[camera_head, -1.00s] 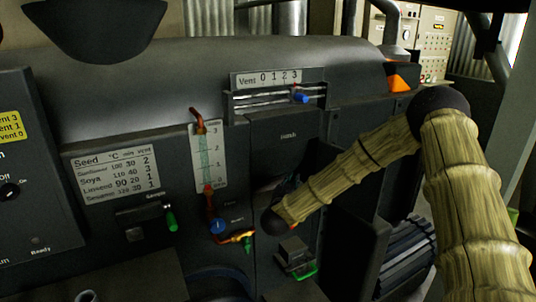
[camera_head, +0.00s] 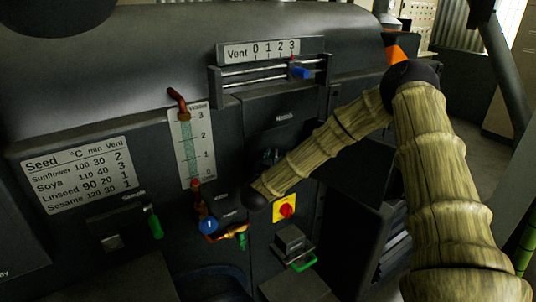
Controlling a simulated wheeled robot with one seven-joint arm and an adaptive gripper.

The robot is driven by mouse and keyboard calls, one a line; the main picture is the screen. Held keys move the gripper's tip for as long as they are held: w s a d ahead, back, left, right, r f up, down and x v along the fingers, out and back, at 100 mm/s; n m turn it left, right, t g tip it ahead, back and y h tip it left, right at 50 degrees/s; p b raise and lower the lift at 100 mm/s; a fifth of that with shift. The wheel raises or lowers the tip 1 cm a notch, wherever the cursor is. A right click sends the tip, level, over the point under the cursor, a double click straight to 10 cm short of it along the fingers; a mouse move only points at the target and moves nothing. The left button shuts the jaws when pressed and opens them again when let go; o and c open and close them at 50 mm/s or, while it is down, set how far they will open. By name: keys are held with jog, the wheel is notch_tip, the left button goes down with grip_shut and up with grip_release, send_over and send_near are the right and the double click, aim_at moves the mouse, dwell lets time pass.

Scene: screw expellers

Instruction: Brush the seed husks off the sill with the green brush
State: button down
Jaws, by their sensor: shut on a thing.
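My arm comes in from the right, bends at a dark elbow and reaches down-left in front of the dark machine front (camera_head: 340,190). It ends in view at a dark rounded joint beside the valve. My gripper's fingers cannot be made out, so what they hold is hidden. No green brush can be clearly identified. A dark block (camera_head: 292,238) with a green loop handle (camera_head: 303,263) sits low on the machine, below the arm's end. I cannot make out the sill or any seed husks.
A vent slider (camera_head: 300,72) stands near 3. A gauge (camera_head: 192,145), a seed chart (camera_head: 80,175), a green sample lever (camera_head: 155,223) and a blue-knobbed valve (camera_head: 208,226) are at left. A red-yellow switch (camera_head: 285,207) is beside the arm's end. Open floor (camera_head: 480,140) shows at right.

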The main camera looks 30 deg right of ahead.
notch_tip(320, 180, down, 3)
jog(key=shift+s+f+b, duration=0.1)
jog(key=shift+f+b, duration=0.1)
jog(key=shift+b, duration=0.75)
jog(key=shift+d+f+b, duration=0.1)
jog(key=shift+f+b, duration=0.2)
jog(key=shift+f, duration=0.45)
jog(key=shift+d+r, duration=0.15)
jog(key=shift+d, duration=0.2)
jog(key=shift+w+d, duration=0.15)
jog(key=shift+d, duration=1.45)
jog(key=shift+w+d, duration=0.1)
jog(key=shift+d, duration=1.5)
jog(key=shift+a, duration=0.3)
jog(key=shift+s+a, duration=0.15)
jog(key=shift+a, duration=1.5)
jog(key=shift+s+a, duration=0.15)
jog(key=shift+a, duration=1.5)
jog(key=shift+a+r+p, duration=0.2)
jog(key=shift+r+p, duration=0.05)
jog(key=shift+p, duration=0.05)
jog(key=shift+w+r+p, duration=0.1)
jog(key=shift+r+p, duration=0.2)
jog(key=shift+r, duration=0.65)
jog(key=shift+d+r+p, duration=0.1)
jog(key=shift+r+p, duration=1.7)
jog(key=shift+r, duration=1)
jog(key=shift+f, duration=0.15)
